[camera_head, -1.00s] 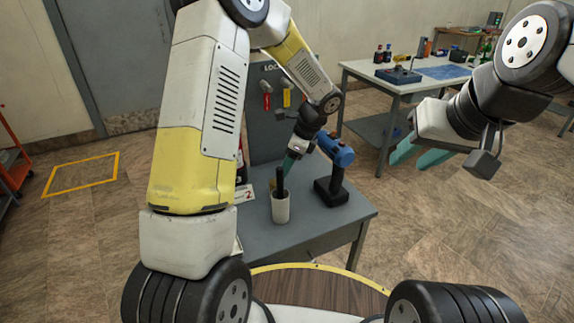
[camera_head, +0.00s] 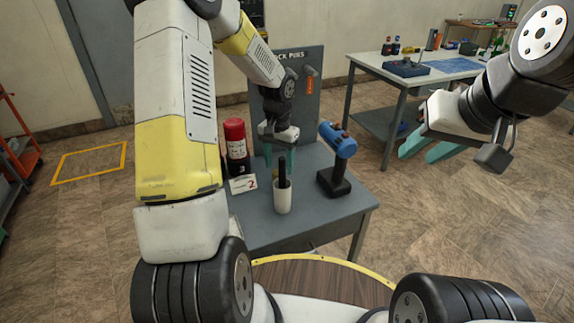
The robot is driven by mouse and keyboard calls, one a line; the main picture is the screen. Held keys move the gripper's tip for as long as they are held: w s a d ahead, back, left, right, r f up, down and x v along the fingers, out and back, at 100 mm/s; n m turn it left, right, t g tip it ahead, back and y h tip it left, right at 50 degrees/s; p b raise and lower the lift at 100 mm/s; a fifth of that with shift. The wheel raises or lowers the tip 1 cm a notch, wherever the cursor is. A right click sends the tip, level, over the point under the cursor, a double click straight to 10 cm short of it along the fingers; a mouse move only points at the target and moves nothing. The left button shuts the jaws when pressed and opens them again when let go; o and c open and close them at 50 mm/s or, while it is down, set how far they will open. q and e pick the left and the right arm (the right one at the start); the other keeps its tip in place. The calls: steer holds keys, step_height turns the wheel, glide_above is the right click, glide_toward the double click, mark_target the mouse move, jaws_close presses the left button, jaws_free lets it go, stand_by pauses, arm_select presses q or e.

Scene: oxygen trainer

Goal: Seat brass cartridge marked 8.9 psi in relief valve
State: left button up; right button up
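My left gripper (camera_head: 280,168) hangs fingers-down over the grey table, behind a white cup (camera_head: 283,198) with a black-handled item (camera_head: 282,173) standing in it. Its teal fingers are apart, with nothing clearly between them. A small yellowish bit shows behind the cup, partly hidden; I cannot tell whether it is a brass cartridge. No 8.9 psi marking is readable. My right gripper (camera_head: 428,150) is open and empty, in the air at right.
The grey table (camera_head: 305,225) also bears a red-capped bottle (camera_head: 235,140) and a card marked 2 (camera_head: 243,184) at left. A grey board (camera_head: 310,110) with an orange tag stands at its back. A white bench (camera_head: 430,82) with bottles and tools is farther back.

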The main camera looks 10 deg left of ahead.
mark_target(277, 172)
arm_select(q)
steer(key=f, duration=0.5)
steer(key=shift+w+a+f, duration=0.1)
steer(key=shift+a+f, duration=0.2)
steer(key=shift+f, duration=0.05)
jaws_close()
